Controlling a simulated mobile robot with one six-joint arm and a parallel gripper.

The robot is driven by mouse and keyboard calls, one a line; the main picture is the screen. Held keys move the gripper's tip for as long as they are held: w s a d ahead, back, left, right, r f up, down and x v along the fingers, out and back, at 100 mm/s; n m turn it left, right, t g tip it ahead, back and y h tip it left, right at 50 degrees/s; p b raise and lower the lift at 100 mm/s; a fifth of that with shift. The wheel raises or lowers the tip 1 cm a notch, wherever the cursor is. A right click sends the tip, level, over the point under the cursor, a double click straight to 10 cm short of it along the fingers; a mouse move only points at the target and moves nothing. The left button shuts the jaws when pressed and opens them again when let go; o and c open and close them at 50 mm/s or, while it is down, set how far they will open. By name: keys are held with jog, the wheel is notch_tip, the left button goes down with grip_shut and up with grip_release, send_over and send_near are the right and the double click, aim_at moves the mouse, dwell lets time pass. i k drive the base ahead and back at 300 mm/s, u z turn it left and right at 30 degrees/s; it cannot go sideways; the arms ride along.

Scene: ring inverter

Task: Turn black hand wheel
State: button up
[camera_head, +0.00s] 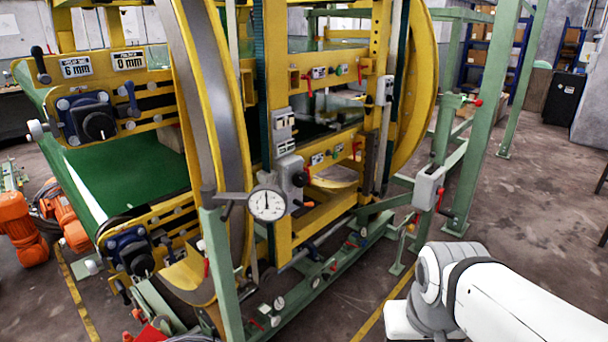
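Two black round knobs on blue housings show on the left side of the yellow ring machine. The upper black knob (98,123) sits below the "6 mm" and "0 mm" plates. The lower black knob (140,263) sits near the machine's bottom left. I cannot tell which one is the black hand wheel. A black crank handle (40,62) stands at the upper left. My white arm reaches in at the lower right, well apart from these parts. My gripper is not visible.
Green frame posts (487,110) rise at the right. Orange motors (27,236) sit at the far left. The floor (540,190) at the right is clear.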

aim_at(299, 179)
jog(key=u, duration=0.2)
jog(key=i, duration=0.9)
jog(key=u, duration=0.3)
